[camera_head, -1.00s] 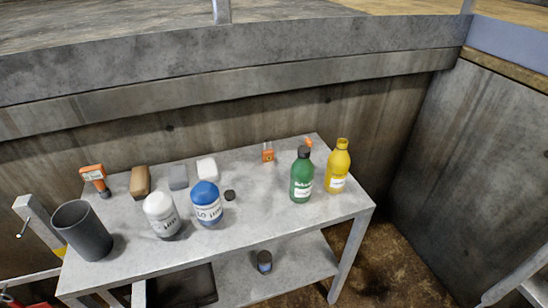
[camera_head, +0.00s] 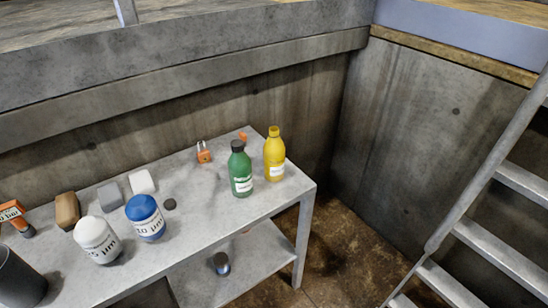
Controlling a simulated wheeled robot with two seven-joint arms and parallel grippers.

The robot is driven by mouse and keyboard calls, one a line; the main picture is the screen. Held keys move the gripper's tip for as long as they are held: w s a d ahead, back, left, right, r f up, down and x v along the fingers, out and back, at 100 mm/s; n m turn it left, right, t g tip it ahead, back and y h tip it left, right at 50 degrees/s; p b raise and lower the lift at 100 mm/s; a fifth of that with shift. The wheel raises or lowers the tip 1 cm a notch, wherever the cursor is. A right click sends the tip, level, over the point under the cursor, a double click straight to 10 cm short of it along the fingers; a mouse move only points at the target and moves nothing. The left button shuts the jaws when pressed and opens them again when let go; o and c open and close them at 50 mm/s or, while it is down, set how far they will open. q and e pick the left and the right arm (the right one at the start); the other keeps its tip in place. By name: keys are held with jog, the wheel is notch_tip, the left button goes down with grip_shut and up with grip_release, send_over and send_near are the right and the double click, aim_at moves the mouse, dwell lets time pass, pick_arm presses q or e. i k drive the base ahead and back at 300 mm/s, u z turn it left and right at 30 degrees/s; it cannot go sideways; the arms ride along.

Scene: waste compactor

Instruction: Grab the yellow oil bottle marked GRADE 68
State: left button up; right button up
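The yellow bottle (camera_head: 275,156) stands upright on the grey table (camera_head: 205,215), near its far right end. It has a yellow cap and a white label whose text is too small to read. A green bottle (camera_head: 240,170) with a dark cap stands just left of it, slightly nearer to me. Neither of my grippers shows in the view.
A blue-lidded jar (camera_head: 145,217), a white jar (camera_head: 97,240), several blocks and a dark cup (camera_head: 18,280) stand on the table's left part. An orange padlock (camera_head: 203,152) lies behind the green bottle. A metal ladder (camera_head: 480,190) stands at the right. Concrete walls close the corner.

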aim_at(273, 149)
jog(key=k, duration=0.6)
jog(key=z, duration=0.3)
jog(key=i, duration=0.65)
jog(key=u, duration=0.65)
jog(key=i, duration=0.55)
jog(key=u, duration=0.55)
